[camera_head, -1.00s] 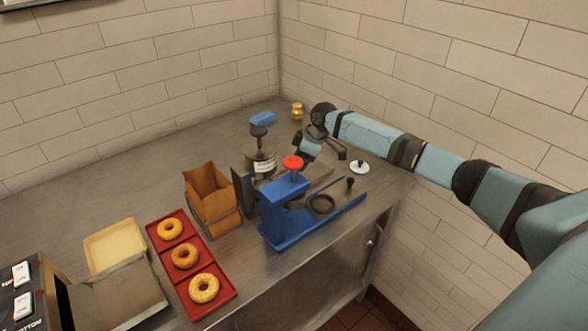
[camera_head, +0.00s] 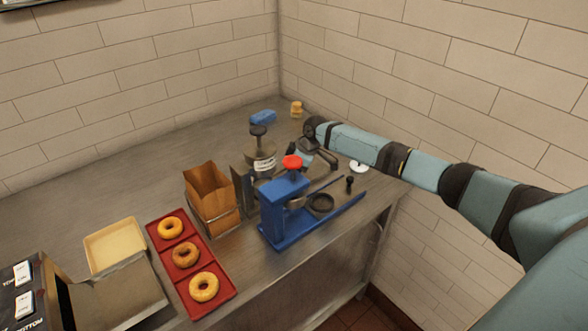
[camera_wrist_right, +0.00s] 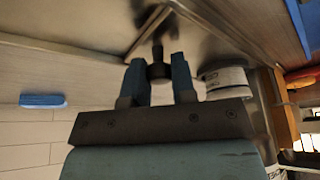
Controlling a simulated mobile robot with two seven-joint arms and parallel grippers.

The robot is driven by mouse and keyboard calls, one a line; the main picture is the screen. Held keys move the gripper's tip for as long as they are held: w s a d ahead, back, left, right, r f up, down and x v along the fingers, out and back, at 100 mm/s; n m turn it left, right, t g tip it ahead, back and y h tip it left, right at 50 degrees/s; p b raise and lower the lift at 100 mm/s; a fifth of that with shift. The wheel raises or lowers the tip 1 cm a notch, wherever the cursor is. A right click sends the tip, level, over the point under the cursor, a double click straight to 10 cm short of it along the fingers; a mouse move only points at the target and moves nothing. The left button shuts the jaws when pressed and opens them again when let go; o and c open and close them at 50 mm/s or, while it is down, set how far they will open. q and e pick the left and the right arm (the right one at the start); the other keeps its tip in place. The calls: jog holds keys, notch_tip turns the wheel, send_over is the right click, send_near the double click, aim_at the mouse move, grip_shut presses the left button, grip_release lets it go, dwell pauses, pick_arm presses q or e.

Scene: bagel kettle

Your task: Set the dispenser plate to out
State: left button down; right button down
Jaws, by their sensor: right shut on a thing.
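The dispenser (camera_head: 262,158) is a grey canister with a white label and a black knob on top, standing at the back of the counter. It also shows in the right wrist view (camera_wrist_right: 228,78), just right of the fingers. My right gripper (camera_head: 297,157) is low beside the dispenser, behind the red knob of the blue press. In the right wrist view its fingers (camera_wrist_right: 158,72) are closed on a dark knob (camera_wrist_right: 157,55), which appears to be the plate's handle. The plate itself is mostly hidden, so its position is hard to tell. My left gripper is not in view.
The blue press (camera_head: 285,212) stands close in front of the gripper. A paper bag (camera_head: 208,190) in a holder and a red tray (camera_head: 234,290) with bagels are to the left. A blue object (camera_head: 263,117) and a brass-coloured item (camera_head: 297,109) lie behind. The back-left counter is clear.

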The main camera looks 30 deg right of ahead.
jog(key=d+b, duration=0.1)
jog(key=d, duration=0.2)
jog(key=d+b, duration=0.1)
jog(key=d, duration=0.6)
jog(key=shift+w+d+b, duration=0.25)
jog(key=shift+w+b, duration=0.15)
jog(key=shift+d+r, duration=0.1)
jog(key=shift+d, duration=0.05)
jog(key=c, duration=1.1)
grip_release()
jog(key=shift+o, duration=0.7)
jog(key=shift+d, duration=0.1)
jog(key=v, duration=1.3)
jog(key=shift+s+r+b, duration=0.2)
jog(key=shift+r+b, duration=0.05)
jog(key=shift+b, duration=0.1)
